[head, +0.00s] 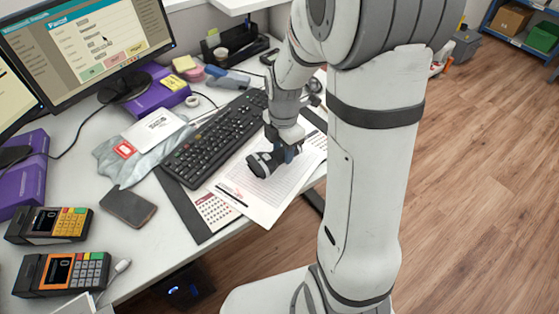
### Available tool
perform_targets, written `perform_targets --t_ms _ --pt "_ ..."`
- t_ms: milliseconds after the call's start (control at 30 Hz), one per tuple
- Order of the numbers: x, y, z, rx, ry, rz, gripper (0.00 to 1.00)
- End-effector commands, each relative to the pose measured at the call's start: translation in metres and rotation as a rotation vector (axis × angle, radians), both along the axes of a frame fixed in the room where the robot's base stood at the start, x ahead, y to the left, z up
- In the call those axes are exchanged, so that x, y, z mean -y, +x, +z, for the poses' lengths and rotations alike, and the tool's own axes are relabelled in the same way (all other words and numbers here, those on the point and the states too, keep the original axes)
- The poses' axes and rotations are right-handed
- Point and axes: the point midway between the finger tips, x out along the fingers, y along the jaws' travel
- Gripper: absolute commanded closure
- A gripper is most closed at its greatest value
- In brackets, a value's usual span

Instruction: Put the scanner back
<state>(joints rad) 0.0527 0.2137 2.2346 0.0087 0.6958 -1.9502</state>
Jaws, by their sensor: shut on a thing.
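My gripper (277,156) is low over the white printed sheet at the front edge of the counter, right of the keyboard. It is shut on a small dark grey and blue thing, which looks like the scanner (263,164). My gripper and wrist hide part of it, and I cannot tell whether it touches the paper. A dark rounded object (315,88) shows partly behind my arm, beyond the keyboard; I cannot tell whether it is the scanner's stand.
The black keyboard (215,138) lies left of my gripper. Printed sheets (262,195) lie beneath it. A phone (129,207), a grey parcel bag (118,160), two card terminals (62,272) and a monitor (90,40) are further left. A black organiser (235,42) stands at the back.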

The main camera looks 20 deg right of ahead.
Motion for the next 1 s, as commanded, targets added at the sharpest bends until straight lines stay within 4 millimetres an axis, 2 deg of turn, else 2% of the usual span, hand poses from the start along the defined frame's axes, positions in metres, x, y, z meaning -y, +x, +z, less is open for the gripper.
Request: perform_targets --t_ms 300,667,700,933,1000 --pt "0.0 0.0 -0.038 -0.002 0.0 -0.002 0.9" --pt "0.001 0.0 -0.042 0.0 0.0 -0.003 0.9" --pt "0.001 0.0 -0.04 0.0 0.0 -0.003 0.59" --pt "0.001 0.0 -0.04 0.0 0.0 -0.004 0.41" --pt "0.001 0.0 -0.04 0.0 0.0 -0.004 0.41"
